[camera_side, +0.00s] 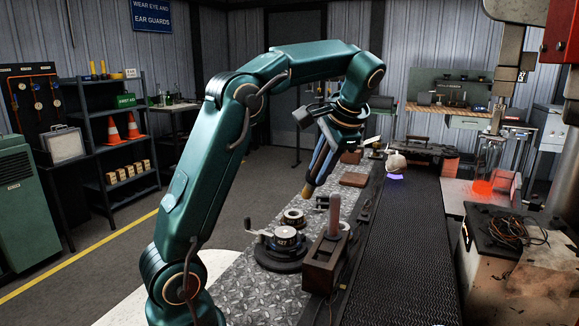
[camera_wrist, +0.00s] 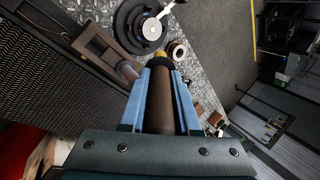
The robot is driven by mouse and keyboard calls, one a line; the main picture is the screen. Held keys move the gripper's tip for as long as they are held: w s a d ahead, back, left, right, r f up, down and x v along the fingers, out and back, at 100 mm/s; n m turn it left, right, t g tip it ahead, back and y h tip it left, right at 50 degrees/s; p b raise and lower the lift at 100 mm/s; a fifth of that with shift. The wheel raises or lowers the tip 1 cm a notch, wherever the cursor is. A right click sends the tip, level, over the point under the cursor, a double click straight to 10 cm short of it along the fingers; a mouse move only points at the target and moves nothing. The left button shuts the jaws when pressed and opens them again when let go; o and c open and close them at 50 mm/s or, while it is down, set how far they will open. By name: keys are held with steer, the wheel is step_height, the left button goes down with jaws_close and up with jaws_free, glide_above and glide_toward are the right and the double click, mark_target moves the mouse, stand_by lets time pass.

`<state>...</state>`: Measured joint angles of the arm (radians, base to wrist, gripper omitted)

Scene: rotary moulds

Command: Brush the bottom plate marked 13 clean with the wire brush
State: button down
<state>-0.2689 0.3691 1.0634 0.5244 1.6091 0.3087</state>
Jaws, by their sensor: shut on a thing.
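My gripper (camera_side: 317,175) is shut on a brown cylindrical tool with a tan tip (camera_side: 308,190), which looks like the wire brush. In the wrist view the brown handle (camera_wrist: 160,105) lies between the blue fingers, and its bristles cannot be made out. The tool points down, slightly tilted, above the metal bench. Below it is a small round ring-shaped mould part (camera_side: 293,217), also in the wrist view (camera_wrist: 178,49). In front stands a dark round base (camera_side: 280,264) with a numbered metal piece (camera_side: 285,238) on it. I cannot read a 13 on any part.
A wooden block (camera_side: 322,270) with an upright cylindrical handle (camera_side: 336,218) stands close in front, beside the round base. A dark conveyor belt (camera_side: 400,250) runs along the right. A reddish-brown flat block (camera_side: 354,180) lies farther back. The patterned bench top (camera_side: 235,295) is clear at front left.

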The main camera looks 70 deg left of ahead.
steer(key=r, duration=0.2)
glide_above(303, 197)
steer(key=a, duration=0.1)
steer(key=shift+w+a+f+g+y, duration=0.2)
steer(key=shift+g+y, duration=0.1)
steer(key=shift+g, duration=0.1)
steer(key=shift+a+f, duration=0.1)
steer(key=shift+f, duration=2.3)
steer(key=shift+s+f, duration=0.15)
steer(key=shift+f, duration=3.55)
step_height(303, 197, up, 8)
